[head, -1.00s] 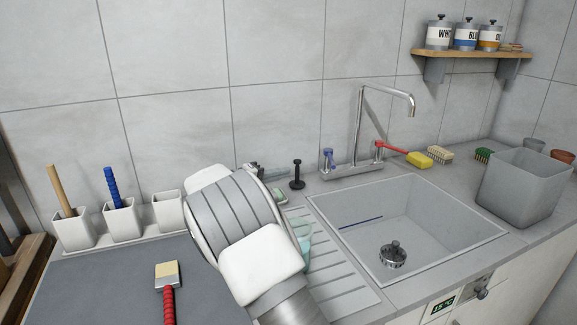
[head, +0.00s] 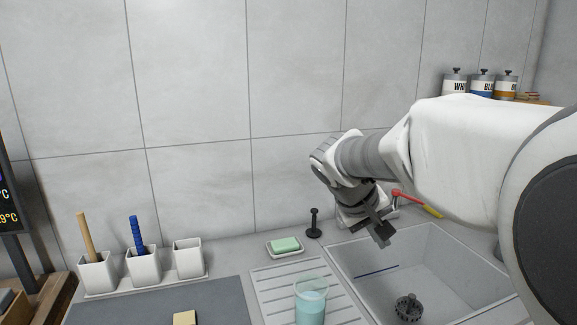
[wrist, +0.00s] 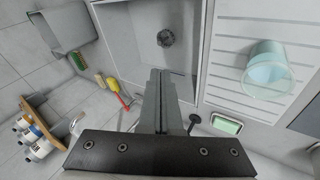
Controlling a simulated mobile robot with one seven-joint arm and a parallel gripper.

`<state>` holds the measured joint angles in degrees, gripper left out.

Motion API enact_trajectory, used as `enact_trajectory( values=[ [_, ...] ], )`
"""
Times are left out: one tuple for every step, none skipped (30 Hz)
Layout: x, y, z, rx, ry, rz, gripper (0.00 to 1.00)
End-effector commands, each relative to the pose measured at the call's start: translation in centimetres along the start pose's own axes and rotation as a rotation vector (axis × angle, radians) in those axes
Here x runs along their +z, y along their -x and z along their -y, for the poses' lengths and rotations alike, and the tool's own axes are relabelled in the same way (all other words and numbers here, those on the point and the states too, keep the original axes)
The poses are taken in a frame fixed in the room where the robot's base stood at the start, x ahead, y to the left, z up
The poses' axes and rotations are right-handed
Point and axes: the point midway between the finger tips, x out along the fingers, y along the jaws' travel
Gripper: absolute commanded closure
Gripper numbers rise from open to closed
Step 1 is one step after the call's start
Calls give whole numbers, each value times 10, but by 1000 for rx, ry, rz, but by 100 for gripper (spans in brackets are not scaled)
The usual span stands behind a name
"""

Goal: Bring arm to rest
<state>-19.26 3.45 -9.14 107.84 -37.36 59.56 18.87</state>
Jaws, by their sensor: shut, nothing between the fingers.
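My gripper (head: 384,236) hangs from my arm over the back left part of the sink (head: 440,262) in the head view. Its jaws are shut with nothing between them. My arm crosses the right side of the head view and hides most of the tap and part of the counter.
A cup of teal liquid (head: 311,300) stands on the drainboard (head: 268,285). Behind it are a green soap on a dish (head: 284,246) and a black stopper (head: 314,224). White holders (head: 143,265) stand at left. A grey bin (wrist: 65,27) and a red-handled brush (wrist: 116,90) show in the wrist view.

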Motion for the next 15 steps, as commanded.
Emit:
enact_trajectory(
  values=[
    [14, 12, -7, -36, -21, -3, 100],
    [21, 16, -8, -58, -31, -4, 100],
    [31, 22, -9, -87, -44, -6, 100],
    [39, 27, -10, -108, -52, -8, 100],
    [47, 32, -11, -127, -60, -11, 100],
    [56, 38, -11, -154, -73, -16, 100],
    [64, 42, -11, -174, -82, -20, 100],
    [71, 47, -11, -194, -91, -24, 100],
    [81, 53, -10, -218, -103, -30, 100],
    [88, 57, -10, -236, -111, -36, 100],
    [95, 62, -9, -254, -121, -41, 100],
    [104, 67, -8, -277, -132, -49, 100],
    [111, 71, -6, -294, -141, -57, 100],
    [117, 76, -6, -310, -150, -64, 100],
    [126, 81, -3, -331, -160, -74, 100]
  ],
)
